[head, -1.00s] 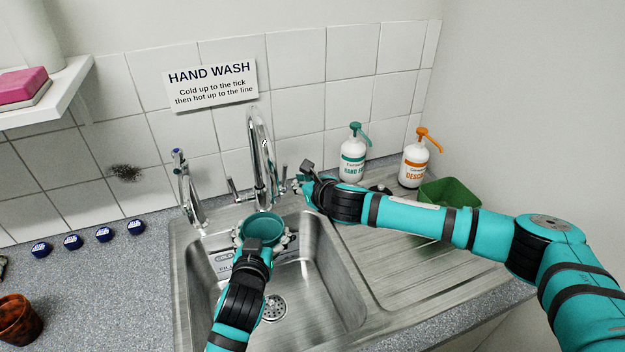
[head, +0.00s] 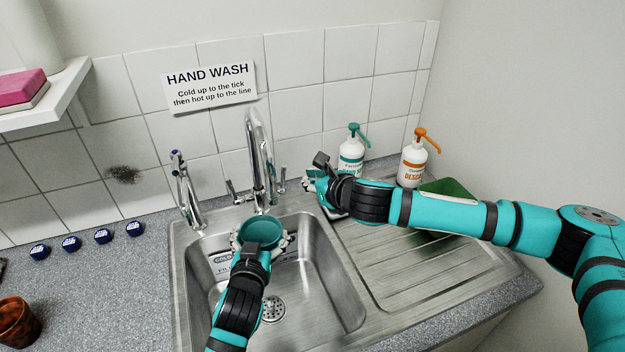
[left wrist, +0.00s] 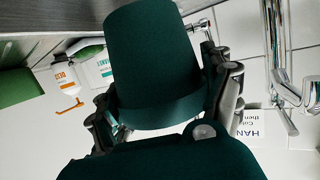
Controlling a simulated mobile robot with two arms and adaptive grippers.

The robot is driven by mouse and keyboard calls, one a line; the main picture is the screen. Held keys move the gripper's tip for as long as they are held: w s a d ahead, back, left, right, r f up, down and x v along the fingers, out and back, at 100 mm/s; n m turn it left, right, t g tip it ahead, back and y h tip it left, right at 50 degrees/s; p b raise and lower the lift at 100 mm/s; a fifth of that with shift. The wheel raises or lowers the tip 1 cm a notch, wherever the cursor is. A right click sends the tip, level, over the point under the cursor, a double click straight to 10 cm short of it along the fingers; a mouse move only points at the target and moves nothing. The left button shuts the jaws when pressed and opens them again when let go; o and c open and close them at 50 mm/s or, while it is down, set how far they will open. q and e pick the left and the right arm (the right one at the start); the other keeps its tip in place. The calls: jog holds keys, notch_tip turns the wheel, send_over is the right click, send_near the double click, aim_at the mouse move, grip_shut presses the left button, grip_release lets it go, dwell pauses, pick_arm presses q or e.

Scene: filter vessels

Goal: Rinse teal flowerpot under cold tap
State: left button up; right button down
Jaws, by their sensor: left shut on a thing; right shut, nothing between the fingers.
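The teal flowerpot (head: 258,229) is held mouth up over the sink basin, just in front of the tall chrome tap (head: 262,160). My left gripper (head: 260,238) is shut around its sides. The pot also fills the middle of the left wrist view (left wrist: 155,60), between the fingers. No water stream can be made out. The tap has a lever at its left (head: 233,192) and one at its right (head: 282,180). My right gripper (head: 309,182) is shut and empty, a little right of the right lever and apart from it. The pot's inside bottom is hidden.
A smaller blue-topped tap (head: 184,190) stands at the sink's back left. A hand-soap bottle (head: 351,155), an orange-pump bottle (head: 413,162) and a green tub (head: 455,188) stand behind my right arm. The drainboard (head: 400,265) is mostly clear. A brown pot (head: 17,322) sits far left.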

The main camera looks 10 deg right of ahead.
pick_arm(q)
jog(key=shift+f+p+v, duration=0.25)
jog(key=shift+p+v, duration=0.15)
jog(key=shift+v, duration=0.8)
jog(key=shift+s+a+p, duration=0.25)
jog(key=shift+s, duration=0.6)
jog(key=shift+s+a+p, duration=0.2)
jog(key=shift+s+a, duration=0.05)
jog(key=shift+s, duration=0.6)
jog(key=shift+s+a+p, duration=0.25)
jog(key=shift+s, duration=0.6)
jog(key=s+a+r+p, duration=0.1)
jog(key=s+r+p, duration=0.3)
jog(key=p, duration=0.1)
jog(key=shift+s, duration=0.4)
jog(key=shift+a+f, duration=0.1)
